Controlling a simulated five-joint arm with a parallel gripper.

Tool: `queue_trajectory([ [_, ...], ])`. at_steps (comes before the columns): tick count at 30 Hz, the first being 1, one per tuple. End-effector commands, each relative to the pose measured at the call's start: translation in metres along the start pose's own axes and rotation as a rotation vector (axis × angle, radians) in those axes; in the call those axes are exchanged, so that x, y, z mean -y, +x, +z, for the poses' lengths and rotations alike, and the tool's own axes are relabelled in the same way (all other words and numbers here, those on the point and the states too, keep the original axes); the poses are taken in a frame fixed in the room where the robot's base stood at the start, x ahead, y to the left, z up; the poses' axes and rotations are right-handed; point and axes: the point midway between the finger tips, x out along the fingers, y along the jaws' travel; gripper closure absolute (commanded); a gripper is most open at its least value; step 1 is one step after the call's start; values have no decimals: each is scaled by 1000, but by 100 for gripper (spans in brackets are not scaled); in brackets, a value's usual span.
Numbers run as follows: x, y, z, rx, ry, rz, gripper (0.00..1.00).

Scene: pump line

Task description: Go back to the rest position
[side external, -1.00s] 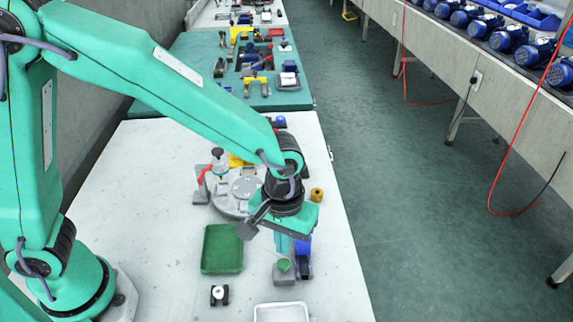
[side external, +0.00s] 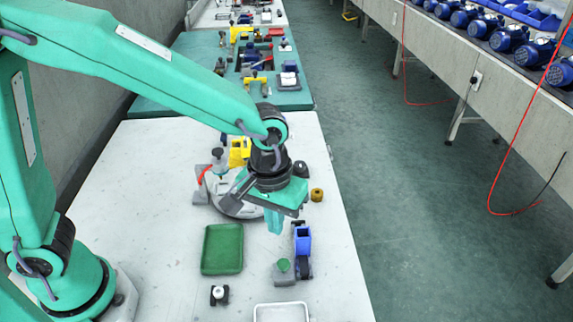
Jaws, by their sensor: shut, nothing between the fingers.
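My gripper (side external: 274,222) hangs from the wrist above the white table, its teal fingers pointing down and pressed together with nothing between them. It is in front of the grey round fixture (side external: 238,208), which my wrist partly hides. A green tray (side external: 222,249) lies to the left and below the fingers. A blue part (side external: 302,240) stands to the right of the fingers, apart from them. A grey block with a green top (side external: 284,270) sits just below, beside the blue part.
A small black-and-white part (side external: 219,295) and a white tray (side external: 281,312) lie near the front. A yellow part (side external: 239,152) and a red-handled clamp (side external: 204,178) stand by the fixture. A brass-coloured piece (side external: 317,195) lies right. The table's left side is bare.

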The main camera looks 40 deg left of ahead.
Motion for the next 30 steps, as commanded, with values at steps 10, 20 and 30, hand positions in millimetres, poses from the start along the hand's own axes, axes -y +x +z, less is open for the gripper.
queue_trajectory([
  [10,65,-55,-12,-107,57,69,100],
  [20,129,-94,-4,-234,124,95,100],
  [30,186,-117,20,-374,193,73,100],
])
